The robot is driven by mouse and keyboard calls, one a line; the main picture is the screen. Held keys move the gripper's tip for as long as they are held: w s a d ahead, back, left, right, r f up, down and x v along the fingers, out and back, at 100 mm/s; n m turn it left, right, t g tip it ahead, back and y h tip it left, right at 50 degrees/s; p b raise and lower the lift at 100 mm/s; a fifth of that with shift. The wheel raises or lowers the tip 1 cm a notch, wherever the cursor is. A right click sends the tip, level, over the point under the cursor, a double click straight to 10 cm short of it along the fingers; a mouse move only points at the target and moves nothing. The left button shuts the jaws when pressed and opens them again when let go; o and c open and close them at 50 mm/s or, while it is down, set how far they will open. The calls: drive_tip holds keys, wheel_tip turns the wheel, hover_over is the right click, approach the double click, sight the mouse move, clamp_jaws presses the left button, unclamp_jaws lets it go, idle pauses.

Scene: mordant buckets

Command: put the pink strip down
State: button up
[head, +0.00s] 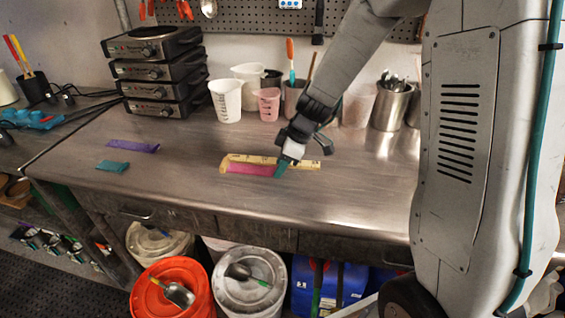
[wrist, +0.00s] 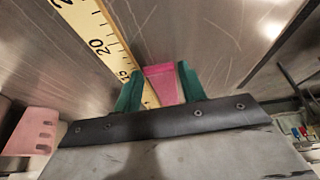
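The pink strip (head: 250,169) shows in the head view along the front edge of the yellow ruler (head: 305,164) on the steel bench. My gripper (head: 284,168) is at the strip's right end, low over the bench. The ruler (wrist: 92,35) runs up and to the left past the left finger. I cannot tell whether the strip touches the bench; its end is partly hidden by my fingers.
A teal strip (head: 112,166) and a purple strip (head: 132,145) lie to the left. Measuring jugs, including a pink one (head: 267,104), and a steel pot (head: 391,106) stand behind. Stacked hot plates (head: 150,90) are at the back left. The bench front is clear.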

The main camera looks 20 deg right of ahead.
drive_tip(key=shift+s+f, duration=0.4)
drive_tip(key=shift+f, duration=0.3)
drive_tip(key=shift+r, duration=0.15)
drive_tip(key=w+v, duration=0.1)
drive_tip(key=v, duration=1.1)
drive_tip(key=s+r+m+h, duration=0.2)
drive_tip(key=s+r+m, duration=0.2)
drive_tip(key=s, duration=0.9)
drive_tip(key=s+r+m+g+h, duration=0.1)
drive_tip(key=s+r+m, duration=0.3)
drive_tip(key=s+m, duration=0.4)
drive_tip(key=shift+s+a+h, duration=0.35)
drive_tip(key=shift+s+h, duration=0.05)
drive_tip(key=shift+s, duration=2.35)
drive_tip(key=shift+r, duration=0.1)
